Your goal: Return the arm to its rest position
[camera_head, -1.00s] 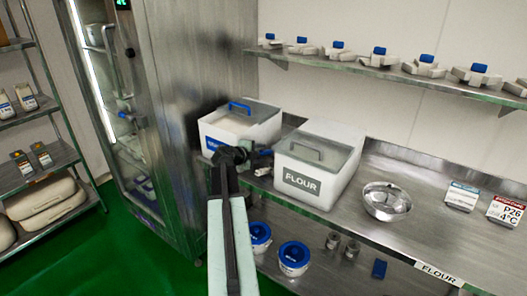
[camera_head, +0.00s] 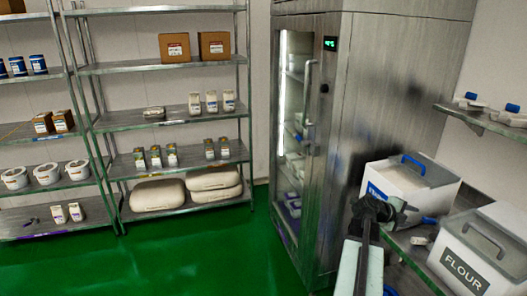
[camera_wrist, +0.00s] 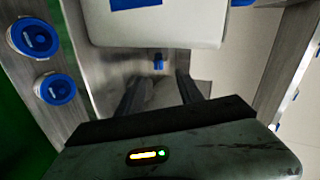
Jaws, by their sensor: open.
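My arm reaches up from the bottom right of the head view, and my gripper (camera_head: 402,209) is at its end, in front of the white bin with the blue handle (camera_head: 424,193). In the wrist view the dark fingers (camera_wrist: 157,92) stand apart with a gap between them, and I see nothing held. The white bin (camera_wrist: 190,25) fills the top of that view, beyond the fingertips. A small blue item (camera_wrist: 158,62) shows between the fingertips and the bin. Whether the gripper touches anything is unclear.
The flour bin (camera_head: 480,240) stands to the right on the steel counter. A tall steel fridge (camera_head: 385,110) stands behind my arm. Shelving racks (camera_head: 185,118) line the back left. The green floor (camera_head: 180,260) is clear.

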